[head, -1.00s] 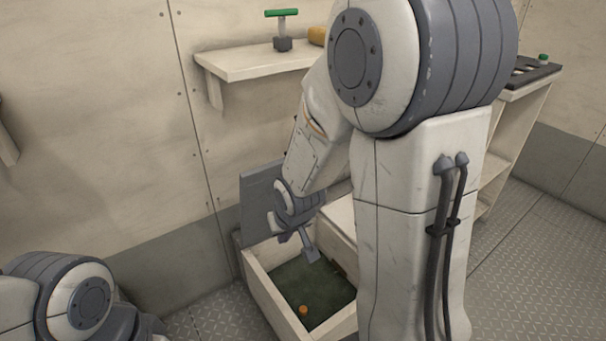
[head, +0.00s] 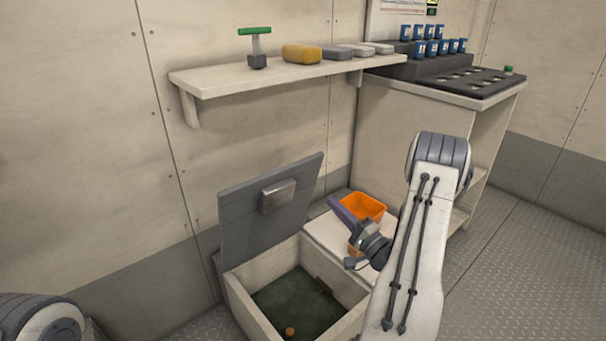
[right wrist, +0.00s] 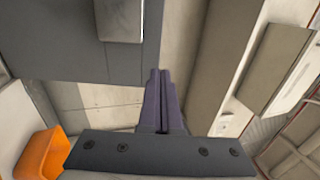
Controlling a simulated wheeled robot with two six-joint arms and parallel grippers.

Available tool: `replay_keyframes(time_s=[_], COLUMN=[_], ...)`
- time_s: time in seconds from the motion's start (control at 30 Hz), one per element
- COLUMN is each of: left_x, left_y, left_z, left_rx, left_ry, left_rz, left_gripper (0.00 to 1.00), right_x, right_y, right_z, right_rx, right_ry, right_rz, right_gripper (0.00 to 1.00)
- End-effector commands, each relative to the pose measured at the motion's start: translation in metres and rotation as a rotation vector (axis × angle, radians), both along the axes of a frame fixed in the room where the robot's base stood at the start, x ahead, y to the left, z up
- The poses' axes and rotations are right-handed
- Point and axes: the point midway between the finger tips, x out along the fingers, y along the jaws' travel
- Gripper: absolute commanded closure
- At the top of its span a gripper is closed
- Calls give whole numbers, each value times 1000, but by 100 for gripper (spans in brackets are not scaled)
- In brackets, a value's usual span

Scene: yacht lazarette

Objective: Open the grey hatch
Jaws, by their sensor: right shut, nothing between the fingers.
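The grey hatch (head: 240,217) stands raised and tilted back at the rear of an open pale box (head: 257,304). Its block-like handle (head: 278,196) faces outward. In the right wrist view the hatch (right wrist: 50,42) fills the upper left, with the handle (right wrist: 120,20) at the top. My right gripper (head: 340,206) is shut and empty, right of the hatch and apart from it. Its closed fingers (right wrist: 159,78) also show in the right wrist view. My left gripper is out of view.
Inside the box is a green floor with a small orange item (head: 290,332). An orange bin (head: 363,206) stands on the white top right of the box. A wall shelf (head: 215,81) with several items hangs above. A cabinet (head: 390,125) stands at the right.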

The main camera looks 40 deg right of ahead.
Motion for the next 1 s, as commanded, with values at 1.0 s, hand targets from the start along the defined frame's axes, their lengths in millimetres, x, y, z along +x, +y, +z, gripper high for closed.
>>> replay_keyframes(time_s=[1.0], left_x=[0], left_y=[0], left_z=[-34], left_rx=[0], left_ry=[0], left_rz=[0], left_gripper=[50], right_x=[131], right_y=[11], right_z=[38], right_rx=[-2], right_ry=[-1], right_rz=[0], right_gripper=[100])
